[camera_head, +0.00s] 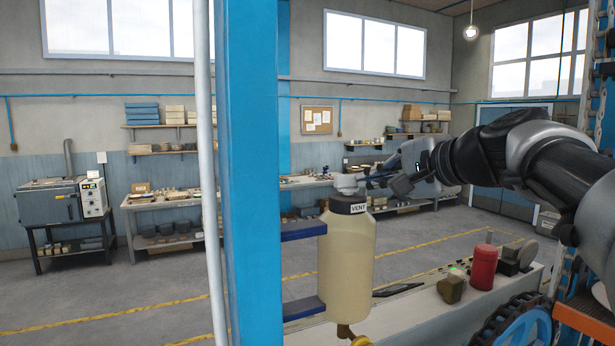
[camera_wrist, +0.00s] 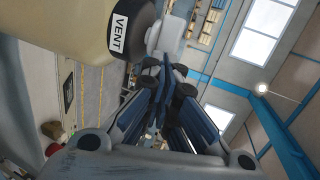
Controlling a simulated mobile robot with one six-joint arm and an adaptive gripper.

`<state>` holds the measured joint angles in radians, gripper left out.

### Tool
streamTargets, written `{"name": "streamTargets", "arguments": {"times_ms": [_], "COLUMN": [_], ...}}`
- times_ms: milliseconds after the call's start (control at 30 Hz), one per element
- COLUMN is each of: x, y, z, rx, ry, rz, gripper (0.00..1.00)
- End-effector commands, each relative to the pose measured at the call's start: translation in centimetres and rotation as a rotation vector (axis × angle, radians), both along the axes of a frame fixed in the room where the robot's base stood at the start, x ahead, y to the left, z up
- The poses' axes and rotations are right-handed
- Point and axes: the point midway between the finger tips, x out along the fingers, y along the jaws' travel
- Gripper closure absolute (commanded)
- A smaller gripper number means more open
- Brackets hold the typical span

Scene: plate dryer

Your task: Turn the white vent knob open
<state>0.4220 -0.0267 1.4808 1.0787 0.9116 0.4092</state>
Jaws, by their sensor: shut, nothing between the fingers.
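The white vent knob (camera_head: 346,184) sits on top of the dark cap of a cream bottle (camera_head: 345,255). A label reading VENT (camera_head: 358,208) is on the cap's side. In the wrist view the white knob (camera_wrist: 172,38) shows at the top, beside the VENT label (camera_wrist: 119,34). My gripper (camera_head: 372,180) reaches in from the right, with its fingertips close to the knob's right side. In the wrist view my gripper (camera_wrist: 165,72) is shut and empty, its tips at the knob's lower edge. I cannot tell whether they touch it.
A blue post (camera_head: 250,180) stands left of the bottle, joined to it by dark blue brackets (camera_head: 303,229). A white bench top (camera_head: 425,312) below carries a red cylinder (camera_head: 483,267) and an olive block (camera_head: 451,289). A brass fitting hangs under the bottle.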

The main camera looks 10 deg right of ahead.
Motion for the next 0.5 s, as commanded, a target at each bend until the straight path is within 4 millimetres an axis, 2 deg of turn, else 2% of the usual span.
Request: {"name": "streamTargets", "arguments": {"times_ms": [500], "x": [0.5], "y": [-0.35], "z": [0.04], "rx": [0.001], "ry": [0.0], "rz": [0.103], "gripper": [1.0]}}
